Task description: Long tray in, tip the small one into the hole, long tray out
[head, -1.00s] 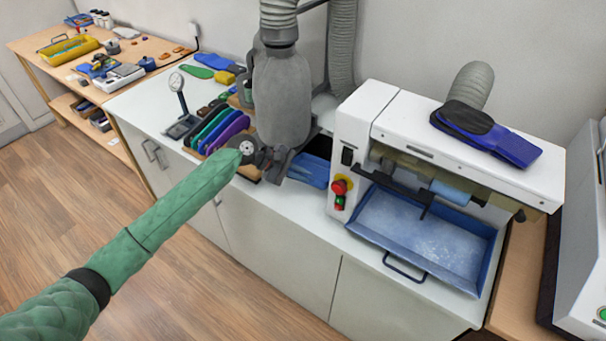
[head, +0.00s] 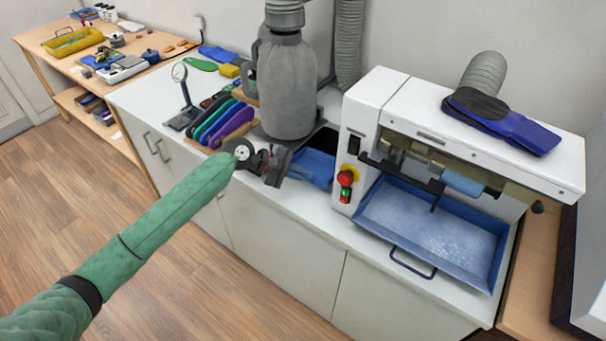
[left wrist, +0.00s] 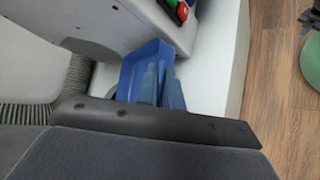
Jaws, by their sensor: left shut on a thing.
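The long blue tray (head: 455,275) sits under the roller of the white machine, with pale dust on its floor and a handle at its front. The small blue tray (head: 312,170) is below the grey dust bag, at the left side of the machine. It also shows in the left wrist view (left wrist: 140,68), beside the white counter. My left gripper (head: 275,166) reaches in at the tray's left end and is shut on it; the fingertips are hard to make out. A dark opening shows behind the small tray, partly hidden by the bag.
The grey dust bag (head: 288,88) hangs close above my left gripper. Coloured insoles (head: 215,122) stand in a rack to its left, by a dial gauge (head: 180,72). The machine (head: 365,130) with red and green buttons is to the right. The counter front is clear.

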